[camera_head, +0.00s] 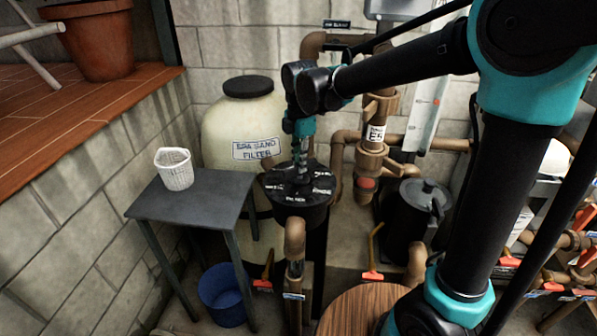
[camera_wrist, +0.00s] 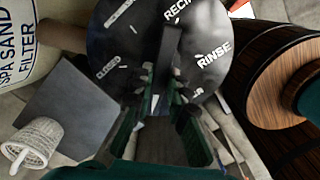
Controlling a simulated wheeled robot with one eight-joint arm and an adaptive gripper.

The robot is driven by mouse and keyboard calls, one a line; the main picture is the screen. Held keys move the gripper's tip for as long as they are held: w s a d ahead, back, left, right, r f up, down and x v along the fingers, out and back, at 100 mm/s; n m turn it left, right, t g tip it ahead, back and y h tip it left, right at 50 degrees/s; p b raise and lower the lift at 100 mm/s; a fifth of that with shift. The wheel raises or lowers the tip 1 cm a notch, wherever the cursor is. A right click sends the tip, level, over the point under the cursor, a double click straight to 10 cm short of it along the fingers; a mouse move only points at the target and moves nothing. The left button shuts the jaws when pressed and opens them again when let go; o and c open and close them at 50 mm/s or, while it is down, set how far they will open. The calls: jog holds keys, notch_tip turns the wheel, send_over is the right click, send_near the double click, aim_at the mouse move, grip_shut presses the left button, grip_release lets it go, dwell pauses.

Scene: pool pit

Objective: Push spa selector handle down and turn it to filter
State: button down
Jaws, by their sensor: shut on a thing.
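The black spa selector valve (camera_head: 312,207) sits in front of the cream tank labelled spa sand filter (camera_head: 230,128). Its round top carries white position words and also fills the upper middle of the wrist view (camera_wrist: 125,45). I can read "RINSE" and part of "RECI" at its right side, and "CLOSED" at its left. The dark selector handle (camera_wrist: 170,45) stands out between my fingers and points up the picture. My gripper (camera_head: 301,172) reaches down onto the valve top and is shut on the handle; the fingers (camera_wrist: 163,85) hide part of it. The filter word is not readable on the valve.
A grey table (camera_head: 190,205) with a white basket (camera_head: 174,169) stands left of the valve. A blue bucket (camera_head: 224,294) is on the floor below. Brown pipes (camera_head: 294,240) and a black pump pot (camera_head: 412,212) crowd the front and right. A wooden round top (camera_head: 352,310) is near.

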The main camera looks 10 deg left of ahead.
jog(key=n, duration=1)
jog(key=c, duration=1.4)
grip_release()
jog(key=shift+o, duration=0.2)
jog(key=shift+r, duration=3.5)
